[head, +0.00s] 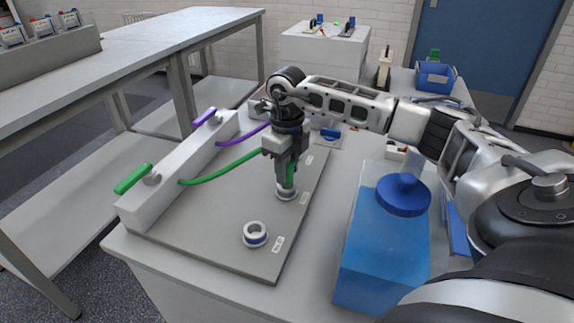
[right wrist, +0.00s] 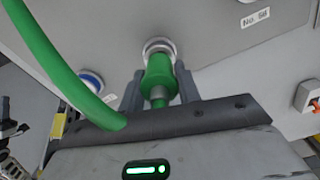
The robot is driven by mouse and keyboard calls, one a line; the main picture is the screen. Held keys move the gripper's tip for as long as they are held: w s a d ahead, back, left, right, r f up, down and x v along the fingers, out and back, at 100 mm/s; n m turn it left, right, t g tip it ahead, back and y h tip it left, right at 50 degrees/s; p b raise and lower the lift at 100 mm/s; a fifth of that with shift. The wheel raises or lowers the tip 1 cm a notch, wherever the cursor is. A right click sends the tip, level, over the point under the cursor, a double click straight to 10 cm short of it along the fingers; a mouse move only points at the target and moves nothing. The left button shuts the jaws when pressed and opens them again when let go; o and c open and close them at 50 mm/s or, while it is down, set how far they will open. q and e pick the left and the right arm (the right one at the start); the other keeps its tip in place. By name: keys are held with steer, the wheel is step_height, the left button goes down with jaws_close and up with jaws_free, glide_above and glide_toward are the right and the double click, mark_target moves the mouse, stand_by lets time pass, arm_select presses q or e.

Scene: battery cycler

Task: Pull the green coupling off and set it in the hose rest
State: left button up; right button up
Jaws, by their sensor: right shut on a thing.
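The green coupling (head: 290,175) stands upright on a silver ring-shaped port (head: 288,192) on the grey plate (head: 210,215). It also shows in the right wrist view (right wrist: 158,78), its end at the port (right wrist: 160,47); whether it is still seated cannot be told. My right gripper (head: 284,178) is shut on the coupling from above, with a finger on each side in the wrist view (right wrist: 158,92). The green hose (head: 222,169) runs left to a white block. An empty silver and blue ring (head: 255,234) sits nearer the front. I cannot tell which part is the hose rest. My left gripper is not in view.
A purple hose (head: 240,137) runs behind my gripper. A blue tank (head: 385,245) with a round lid stands at right. The plate's front left is clear.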

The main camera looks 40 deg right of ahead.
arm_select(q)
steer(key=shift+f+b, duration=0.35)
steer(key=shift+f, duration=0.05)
arm_select(e)
steer(key=shift+f, duration=0.65)
steer(key=o, duration=1.7)
step_height(320, 180, up, 2)
steer(key=shift+w+r, duration=0.1)
steer(key=shift+r, duration=0.05)
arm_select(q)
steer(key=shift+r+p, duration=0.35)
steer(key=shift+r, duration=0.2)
arm_select(e)
steer(key=shift+r, duration=6.85)
